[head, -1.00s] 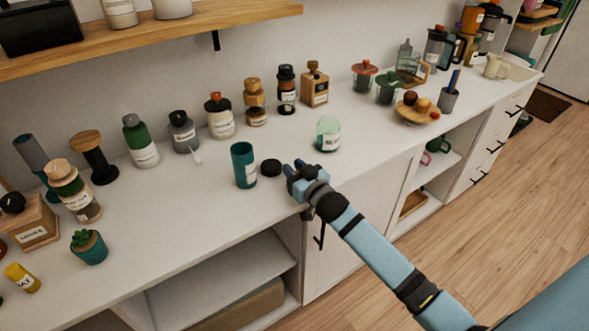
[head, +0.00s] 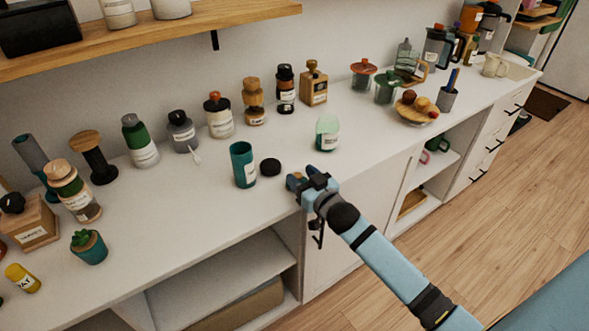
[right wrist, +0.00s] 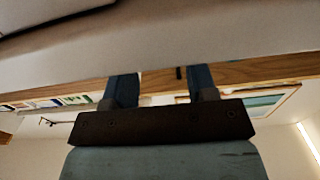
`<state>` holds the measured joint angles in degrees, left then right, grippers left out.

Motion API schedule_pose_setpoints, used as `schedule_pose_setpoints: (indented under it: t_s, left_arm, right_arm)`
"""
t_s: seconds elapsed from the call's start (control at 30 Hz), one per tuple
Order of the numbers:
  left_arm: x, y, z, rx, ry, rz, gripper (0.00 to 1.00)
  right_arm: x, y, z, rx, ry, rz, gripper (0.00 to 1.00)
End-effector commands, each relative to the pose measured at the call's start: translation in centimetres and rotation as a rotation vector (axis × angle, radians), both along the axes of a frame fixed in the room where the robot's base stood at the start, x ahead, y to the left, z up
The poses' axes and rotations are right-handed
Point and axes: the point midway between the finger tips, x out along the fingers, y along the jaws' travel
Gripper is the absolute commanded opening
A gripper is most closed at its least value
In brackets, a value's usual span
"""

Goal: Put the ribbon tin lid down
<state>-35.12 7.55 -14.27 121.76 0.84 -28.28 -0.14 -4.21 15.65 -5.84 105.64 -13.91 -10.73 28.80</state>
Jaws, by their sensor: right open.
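A round black lid (head: 270,167), which looks like the ribbon tin lid, lies flat on the white counter in the head view. It is just right of an open teal tin (head: 243,166) with a pale label, apart from it. My right gripper (head: 295,180) is at the counter's front edge, a little right of and nearer than the lid, not touching it. It is open; in the right wrist view its two fingers (right wrist: 161,82) stand apart with nothing between them. The lid is not seen in the wrist view. My left gripper is not in view.
A pale green jar (head: 327,134) stands behind and right of my gripper. A potted succulent (head: 89,247) is at left. The counter (head: 180,215) is bare in front of the tin.

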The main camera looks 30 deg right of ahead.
Motion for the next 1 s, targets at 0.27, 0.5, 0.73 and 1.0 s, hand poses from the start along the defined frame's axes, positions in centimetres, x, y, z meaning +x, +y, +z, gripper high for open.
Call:
schedule_pose_setpoints:
  t_s: [0.27, 0.5, 0.73, 1.0]
  left_arm:
    - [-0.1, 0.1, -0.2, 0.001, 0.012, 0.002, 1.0]
    - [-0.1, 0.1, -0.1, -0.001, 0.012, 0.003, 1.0]
    - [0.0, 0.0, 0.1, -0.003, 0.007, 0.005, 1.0]
    - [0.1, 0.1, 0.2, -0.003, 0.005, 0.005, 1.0]
  right_arm:
    - [-5.9, -0.4, 0.0, 0.001, 0.002, -0.001, 0.52]
    - [-8.6, 0.0, -0.8, 0.0, 0.026, 0.003, 0.52]
    - [-17.7, 7.6, -8.7, -0.024, 0.34, 0.081, 0.52]
    - [-25.6, 13.8, -12.5, -0.047, 0.567, 0.203, 0.52]
